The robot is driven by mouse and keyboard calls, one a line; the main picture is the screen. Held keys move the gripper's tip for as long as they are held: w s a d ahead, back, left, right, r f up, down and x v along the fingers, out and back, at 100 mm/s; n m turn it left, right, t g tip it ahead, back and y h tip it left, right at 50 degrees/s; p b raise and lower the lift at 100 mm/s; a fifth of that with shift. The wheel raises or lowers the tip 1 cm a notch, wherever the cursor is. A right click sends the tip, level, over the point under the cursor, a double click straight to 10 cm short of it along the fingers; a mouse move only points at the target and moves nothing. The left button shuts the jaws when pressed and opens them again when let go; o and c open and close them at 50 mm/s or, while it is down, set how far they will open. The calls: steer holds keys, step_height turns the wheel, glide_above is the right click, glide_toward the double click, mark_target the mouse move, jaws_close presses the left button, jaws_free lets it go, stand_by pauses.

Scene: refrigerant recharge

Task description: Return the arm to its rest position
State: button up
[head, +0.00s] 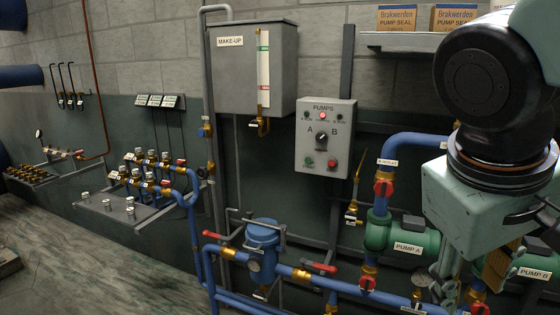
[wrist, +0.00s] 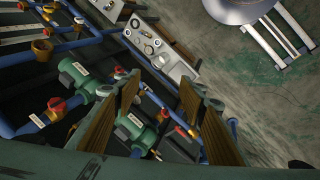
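My gripper (wrist: 162,88) is open in the wrist view. Its two brown-padded fingers stand well apart with nothing held between them. In the head view my arm hangs down at the right side, and my gripper (head: 470,275) is low in front of the pumps, partly cut off by the lower edge. Green Pump A (head: 385,235) is just left of it, and green Pump B (head: 535,262) is partly hidden behind it. In the wrist view a green pump (wrist: 138,130) shows beyond the gap between the fingers. I cannot tell how far away it is.
Blue pipes (head: 290,272) with red-handled valves run low along the wall. The grey pump control box (head: 325,145) and make-up tank (head: 253,70) hang left of my arm. A shelf (head: 400,41) with pump seal boxes is above. Open floor (wrist: 235,75) shows in the wrist view.

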steer(key=s+a+m+t+y, duration=0.1)
steer(key=s+a+y, duration=0.3)
steer(key=a, duration=0.5)
steer(key=shift+s+a+t, duration=0.3)
steer(key=shift+s, duration=0.6)
stand_by(1.1)
